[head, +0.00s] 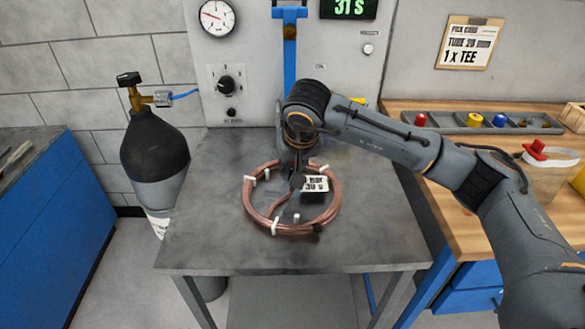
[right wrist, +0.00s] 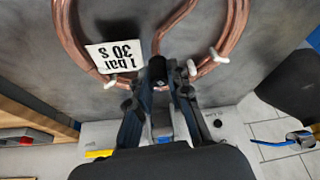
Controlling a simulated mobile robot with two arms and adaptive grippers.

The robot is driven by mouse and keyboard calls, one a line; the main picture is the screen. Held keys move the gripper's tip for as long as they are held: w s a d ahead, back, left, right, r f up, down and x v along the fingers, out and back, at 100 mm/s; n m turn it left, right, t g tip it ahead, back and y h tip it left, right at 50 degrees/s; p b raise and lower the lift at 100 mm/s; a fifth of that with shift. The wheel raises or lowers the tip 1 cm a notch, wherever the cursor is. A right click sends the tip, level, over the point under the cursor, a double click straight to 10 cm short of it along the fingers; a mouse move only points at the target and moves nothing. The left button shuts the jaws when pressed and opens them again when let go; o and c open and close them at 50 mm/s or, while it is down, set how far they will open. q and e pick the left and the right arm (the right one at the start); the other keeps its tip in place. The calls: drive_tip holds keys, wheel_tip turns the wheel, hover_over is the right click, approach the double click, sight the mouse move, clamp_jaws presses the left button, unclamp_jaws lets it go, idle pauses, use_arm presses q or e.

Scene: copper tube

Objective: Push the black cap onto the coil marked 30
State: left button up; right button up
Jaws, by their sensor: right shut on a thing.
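The copper coil (head: 250,211) lies flat on the grey metal table, held by several white ties. A white label reading "1 bar 30 s" (head: 315,184) lies at it and also shows in the right wrist view (right wrist: 114,56). My right gripper (head: 297,180) points down inside the coil's back part, shut on the black cap (right wrist: 157,68). A copper tube end runs to the cap in the right wrist view; how far the cap sits on it is hidden. Another small black piece (head: 317,228) sits at the coil's front right. My left gripper is out of view.
A dark gas cylinder (head: 155,150) stands left of the table. A wooden bench (head: 450,180) with a parts tray (head: 455,126) is at the right. A gauge (head: 217,17) and a timer (head: 349,8) are on the back panel. The table's front (head: 230,255) is clear.

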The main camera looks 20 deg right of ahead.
drive_tip(key=o, duration=0.8)
drive_tip(key=shift+f, duration=0.1)
drive_tip(key=v, duration=1.2)
